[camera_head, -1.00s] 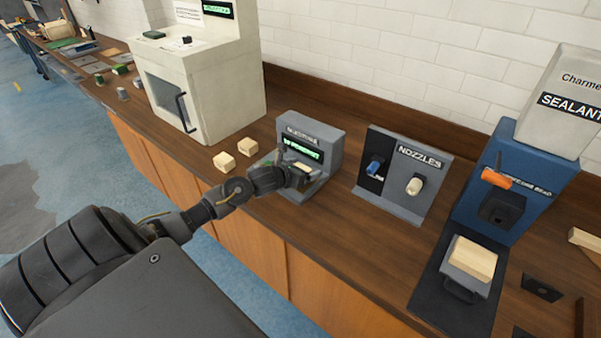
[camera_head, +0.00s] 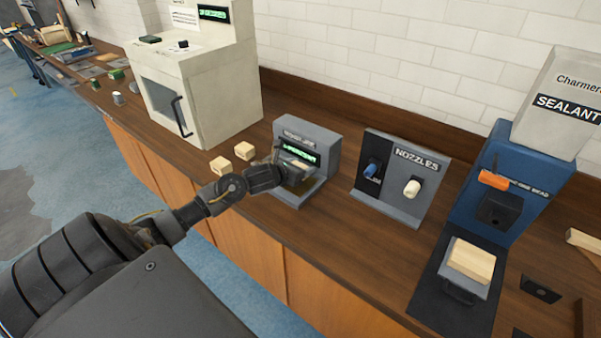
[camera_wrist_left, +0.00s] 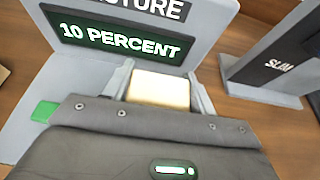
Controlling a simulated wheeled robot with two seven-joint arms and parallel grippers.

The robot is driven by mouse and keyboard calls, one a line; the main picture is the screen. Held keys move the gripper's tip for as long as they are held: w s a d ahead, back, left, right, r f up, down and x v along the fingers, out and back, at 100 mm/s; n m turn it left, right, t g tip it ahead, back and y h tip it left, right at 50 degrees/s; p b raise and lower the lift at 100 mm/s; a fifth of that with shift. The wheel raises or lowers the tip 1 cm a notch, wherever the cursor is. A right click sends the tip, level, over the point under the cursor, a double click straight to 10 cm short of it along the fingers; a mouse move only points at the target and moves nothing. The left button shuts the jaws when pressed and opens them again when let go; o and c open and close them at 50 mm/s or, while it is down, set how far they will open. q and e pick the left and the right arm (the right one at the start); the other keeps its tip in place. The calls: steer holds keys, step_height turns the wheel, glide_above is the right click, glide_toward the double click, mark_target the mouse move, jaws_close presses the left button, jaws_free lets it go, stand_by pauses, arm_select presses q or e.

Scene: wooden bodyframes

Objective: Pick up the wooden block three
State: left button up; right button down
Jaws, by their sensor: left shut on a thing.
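My left gripper (camera_head: 299,177) is at the small grey moisture meter (camera_head: 312,139) on the bench. In the left wrist view its two fingers (camera_wrist_left: 160,84) are shut on a pale wooden block (camera_wrist_left: 160,90), one finger on each side. The block is in front of the meter's panel, which reads 10 PERCENT; whether it touches the meter's base cannot be told. Two other small wooden blocks stand on the bench left of the meter, one nearer the front edge (camera_head: 220,165) and one behind it (camera_head: 245,150). My right gripper is not in view.
A grey NOZZLES stand (camera_head: 432,188) is right of the meter. Farther right is a blue sealant machine (camera_head: 515,190) with a wooden block (camera_head: 472,261) on a grey holder before it. A large cream oven (camera_head: 215,90) stands at the left. Bare bench lies between meter and nozzles.

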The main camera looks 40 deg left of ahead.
arm_select(q)
steer(key=s+a+r, duration=0.1)
steer(key=r, duration=0.1)
steer(key=s+a+r+b, duration=0.1)
steer(key=r, duration=0.1)
steer(key=s+a+r, duration=0.1)
steer(key=s+r, duration=0.1)
steer(key=shift+r+b, duration=0.15)
steer(key=shift+b, duration=0.2)
steer(key=s+a+r+b, duration=0.1)
steer(key=s+a+r, duration=0.3)
steer(key=s, duration=0.3)
steer(key=shift+s+a+r+b, duration=0.25)
steer(key=shift+s+a+b, duration=0.05)
steer(key=shift+a, duration=0.15)
